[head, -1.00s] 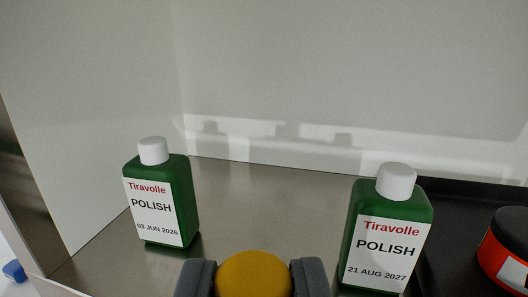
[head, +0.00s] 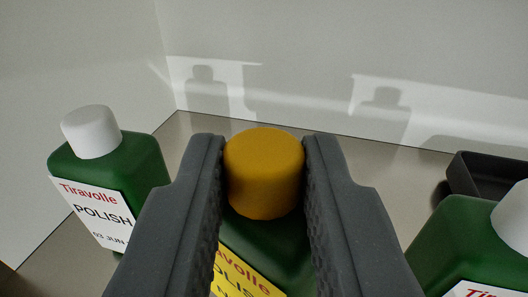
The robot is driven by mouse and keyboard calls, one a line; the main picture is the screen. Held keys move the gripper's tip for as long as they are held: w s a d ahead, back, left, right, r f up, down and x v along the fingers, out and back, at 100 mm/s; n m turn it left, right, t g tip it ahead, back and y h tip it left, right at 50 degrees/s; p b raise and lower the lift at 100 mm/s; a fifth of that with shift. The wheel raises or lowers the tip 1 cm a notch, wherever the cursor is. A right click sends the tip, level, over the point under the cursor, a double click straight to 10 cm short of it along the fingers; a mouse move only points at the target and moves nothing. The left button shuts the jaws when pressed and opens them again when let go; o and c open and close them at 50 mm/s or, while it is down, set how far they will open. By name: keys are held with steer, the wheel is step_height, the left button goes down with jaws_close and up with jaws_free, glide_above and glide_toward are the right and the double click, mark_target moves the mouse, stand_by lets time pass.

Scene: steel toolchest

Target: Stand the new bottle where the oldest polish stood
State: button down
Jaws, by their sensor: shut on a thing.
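My gripper (head: 264,170) is shut on the orange-yellow cap of a green bottle with a yellow label (head: 245,272). The lower part of this bottle is out of frame, so I cannot tell whether it touches the steel top. A green polish bottle with a white cap (head: 108,160) stands to the left, its white label reading Tiravolle POLISH 03 JUN, the rest cut off. Another green bottle with a white cap (head: 455,245) stands to the right, mostly cut off by the frame edge. The held bottle is between these two.
A black tray (head: 485,175) lies at the right, behind the right bottle. Pale walls (head: 330,50) close off the back and left. Bare steel surface (head: 400,165) shows behind the held bottle.

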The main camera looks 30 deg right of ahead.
steer(key=shift+w+d+r, duration=0.15)
steer(key=shift+w+d, duration=0.1)
steer(key=shift+w, duration=0.15)
steer(key=shift+w+d, duration=0.1)
steer(key=shift+d, duration=0.1)
steer(key=shift+a+f, duration=0.1)
steer(key=shift+f, duration=0.65)
steer(key=c, duration=1.2)
jaws_free()
steer(key=shift+f, duration=0.15)
steer(key=shift+c, duration=0.2)
steer(key=b+v, duration=0.3)
steer(key=v, duration=0.9)
steer(key=shift+a, duration=0.1)
